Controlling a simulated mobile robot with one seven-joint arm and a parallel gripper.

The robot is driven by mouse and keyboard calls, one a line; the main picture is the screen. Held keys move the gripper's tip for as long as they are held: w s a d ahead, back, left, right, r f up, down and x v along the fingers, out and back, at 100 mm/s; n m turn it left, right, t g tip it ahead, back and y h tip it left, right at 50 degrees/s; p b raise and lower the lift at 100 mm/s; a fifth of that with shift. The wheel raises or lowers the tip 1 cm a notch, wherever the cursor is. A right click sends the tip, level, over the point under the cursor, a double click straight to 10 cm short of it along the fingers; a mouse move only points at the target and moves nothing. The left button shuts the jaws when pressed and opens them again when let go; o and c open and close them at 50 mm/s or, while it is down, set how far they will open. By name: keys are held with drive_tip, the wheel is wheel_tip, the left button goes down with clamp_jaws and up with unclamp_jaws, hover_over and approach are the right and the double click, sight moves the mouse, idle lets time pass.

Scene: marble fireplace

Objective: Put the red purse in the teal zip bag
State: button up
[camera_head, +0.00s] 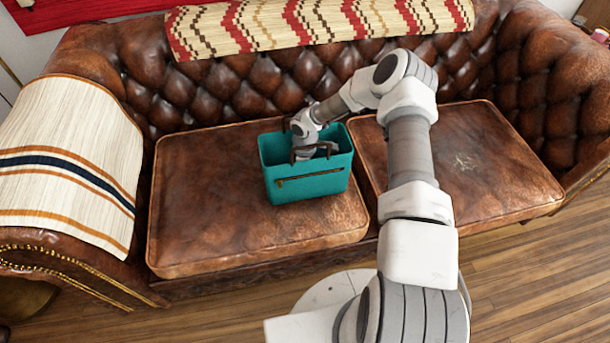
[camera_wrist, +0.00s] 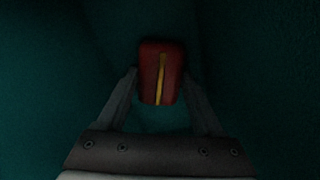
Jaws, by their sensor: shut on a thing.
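The teal zip bag (camera_head: 309,185) stands upright and open at the top on the brown leather sofa, with a zip across its front. My gripper reaches down into it through the opening, so its fingers are hidden in the head view. In the wrist view my gripper (camera_wrist: 160,98) is shut on the red purse (camera_wrist: 149,72), which has a yellow stripe down its middle. Dark teal bag walls (camera_wrist: 250,60) surround the purse and the fingers. The light inside is dim, and I cannot tell whether the purse touches the bottom.
The bag rests on the left seat cushion (camera_head: 200,200), near the gap to the right cushion (camera_head: 470,165). A striped blanket (camera_head: 65,160) covers the left armrest, and a patterned throw (camera_head: 310,22) lies along the backrest. Both cushions are otherwise clear.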

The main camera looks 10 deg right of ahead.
drive_tip(key=shift+f, duration=0.1)
drive_tip(key=shift+f, duration=0.15)
drive_tip(key=o, duration=1.4)
wheel_tip(320, 180, up, 12)
drive_tip(key=p, duration=0.3)
drive_tip(key=shift+r, duration=0.25)
